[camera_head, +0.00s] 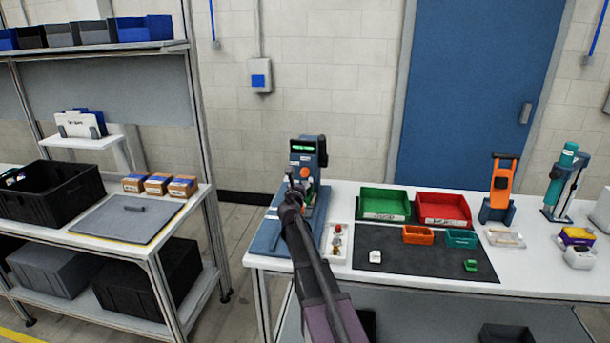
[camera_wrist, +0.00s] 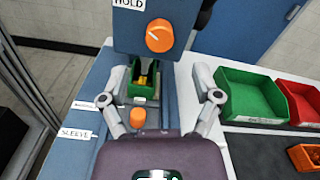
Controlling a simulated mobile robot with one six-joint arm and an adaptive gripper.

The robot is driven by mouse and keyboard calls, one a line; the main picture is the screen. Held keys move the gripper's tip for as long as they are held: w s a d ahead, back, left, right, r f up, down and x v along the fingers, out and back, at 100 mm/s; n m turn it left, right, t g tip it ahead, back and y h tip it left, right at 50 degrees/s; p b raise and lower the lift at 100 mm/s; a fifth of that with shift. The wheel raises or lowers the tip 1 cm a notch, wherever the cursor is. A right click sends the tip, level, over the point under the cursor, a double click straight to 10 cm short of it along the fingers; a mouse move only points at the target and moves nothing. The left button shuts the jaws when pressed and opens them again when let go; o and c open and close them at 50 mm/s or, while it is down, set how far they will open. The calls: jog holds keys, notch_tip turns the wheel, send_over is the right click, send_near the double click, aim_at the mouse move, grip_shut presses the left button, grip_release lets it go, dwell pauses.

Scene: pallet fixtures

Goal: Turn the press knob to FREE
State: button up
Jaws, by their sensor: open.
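The press (camera_head: 308,158) is a blue-grey upright unit with a green display, at the left end of the white bench. Its orange round knob (camera_wrist: 159,36) faces me at the top of the wrist view, with a white mark on it. A HOLD label (camera_wrist: 129,4) sits above and left of the knob; no FREE label is readable. My gripper (camera_wrist: 161,76) is open and empty, its fingers spread in front of the press, below the knob in the picture and not touching it. In the head view my arm hides part of the press.
A small green bin (camera_wrist: 142,82) with something yellow inside and an orange button (camera_wrist: 138,118) lie between my fingers in view. Green bin (camera_head: 385,204) and red bin (camera_head: 443,210) stand right of the press. A dark mat (camera_head: 400,263) lies in front of them.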

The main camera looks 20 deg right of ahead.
aim_at(305, 174)
jog(key=shift+x, duration=3.4)
grip_shut()
